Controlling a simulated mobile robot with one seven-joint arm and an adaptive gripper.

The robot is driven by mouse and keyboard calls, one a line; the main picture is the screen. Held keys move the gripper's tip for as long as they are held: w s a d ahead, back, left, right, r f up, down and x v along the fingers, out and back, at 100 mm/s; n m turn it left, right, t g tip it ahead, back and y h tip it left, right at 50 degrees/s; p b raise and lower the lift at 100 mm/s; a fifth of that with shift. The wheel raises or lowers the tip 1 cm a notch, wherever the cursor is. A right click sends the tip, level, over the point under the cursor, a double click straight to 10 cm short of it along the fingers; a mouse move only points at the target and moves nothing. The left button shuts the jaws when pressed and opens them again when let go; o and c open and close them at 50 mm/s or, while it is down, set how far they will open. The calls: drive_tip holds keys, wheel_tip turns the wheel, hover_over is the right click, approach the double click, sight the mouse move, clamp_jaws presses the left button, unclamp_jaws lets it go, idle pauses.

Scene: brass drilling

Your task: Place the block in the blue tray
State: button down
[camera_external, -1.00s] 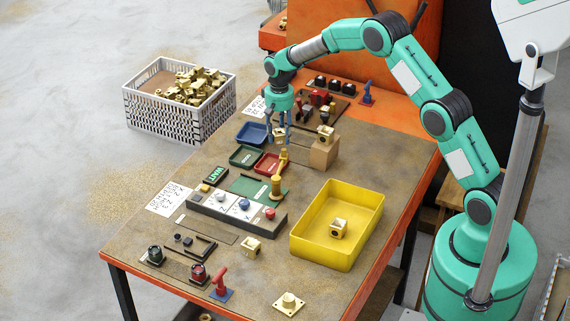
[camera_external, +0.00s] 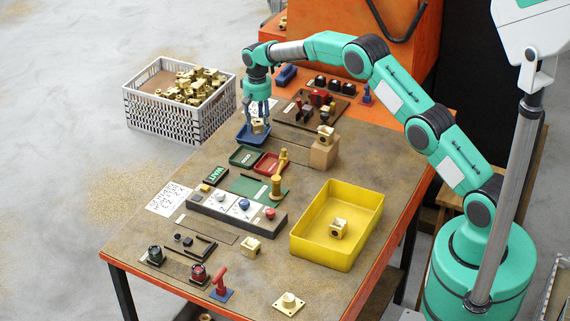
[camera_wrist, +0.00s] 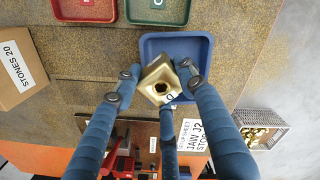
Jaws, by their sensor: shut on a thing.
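A brass block (camera_wrist: 160,84) with a dark round hole is held between the fingers of my gripper (camera_wrist: 158,82). The block also shows in the external view (camera_external: 258,126). The blue tray (camera_external: 246,139) lies on the table's far left side; in the wrist view the tray (camera_wrist: 203,50) is directly beneath and behind the block. My gripper (camera_external: 257,122) points down over the tray, its fingers shut on the block. The gap between block and tray floor is hard to judge. The block and fingers hide part of the tray.
A green tray (camera_external: 244,157) and a red tray (camera_external: 268,166) sit just in front of the blue tray. A cardboard box (camera_external: 323,153) with a brass block on it stands to the right. A yellow bin (camera_external: 366,222) holds another brass block. A crate (camera_external: 146,105) stands left, off the table.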

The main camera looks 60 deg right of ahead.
sight(254, 138)
drive_tip(key=shift+w+d, duration=0.2)
drive_tip(key=shift+w, duration=0.5)
drive_tip(key=shift+w+d, duration=0.2)
drive_tip(key=shift+w, duration=0.45)
drive_tip(key=shift+f, duration=0.15)
drive_tip(key=shift+f+b, duration=0.45)
drive_tip(key=shift+f, duration=1.2)
drive_tip(key=c, duration=1.3)
unclamp_jaws()
drive_tip(key=shift+s+f, duration=0.1)
drive_tip(key=shift+f, duration=0.05)
drive_tip(key=shift+c, duration=0.2)
wheel_tip(254, 138, up, 12)
drive_tip(key=p, duration=0.2)
drive_tip(key=shift+r, duration=0.2)
